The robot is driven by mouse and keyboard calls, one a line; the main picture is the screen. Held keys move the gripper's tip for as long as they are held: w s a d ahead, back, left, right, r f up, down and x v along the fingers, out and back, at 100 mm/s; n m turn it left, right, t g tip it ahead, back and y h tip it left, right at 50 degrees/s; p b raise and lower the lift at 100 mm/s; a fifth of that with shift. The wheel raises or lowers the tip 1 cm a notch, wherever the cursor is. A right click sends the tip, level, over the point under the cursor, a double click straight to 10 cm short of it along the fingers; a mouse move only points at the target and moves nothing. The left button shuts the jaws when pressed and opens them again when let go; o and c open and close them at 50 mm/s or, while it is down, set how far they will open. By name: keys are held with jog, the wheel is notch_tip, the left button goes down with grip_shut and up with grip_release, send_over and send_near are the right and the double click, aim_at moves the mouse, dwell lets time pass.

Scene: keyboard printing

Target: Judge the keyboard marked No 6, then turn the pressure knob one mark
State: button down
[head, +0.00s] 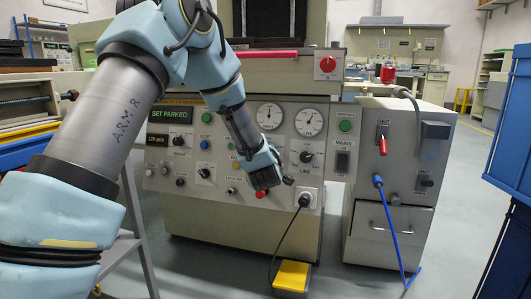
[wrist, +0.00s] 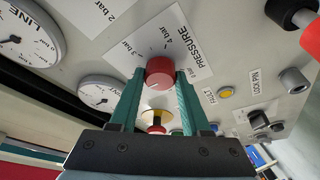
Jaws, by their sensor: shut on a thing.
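In the wrist view the red pressure knob (wrist: 160,72) sits on a white plate (wrist: 178,38) printed PRESSURE with bar marks around it. My gripper (wrist: 160,80) has one green finger on each side of the knob and is shut on it. I cannot clearly tell which mark the knob points to. In the head view my gripper (head: 266,183) is at the front panel of the grey machine (head: 215,223) and hides the knob. A green display (head: 170,115) there reads SET PARKED. I see no keyboard marked No 6.
Two round gauges, left (head: 269,116) and right (head: 308,122), sit above my gripper. A black plug with a cable (head: 304,200) is to its right. A yellow pedal (head: 292,277) stands on the floor. A grey cabinet (head: 390,225) with a blue hose stands at right.

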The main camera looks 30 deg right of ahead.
jog(key=shift+c, duration=1.8)
grip_release()
jog(key=p+v, duration=0.3)
jog(key=v, duration=0.8)
jog(key=shift+w+f, duration=0.1)
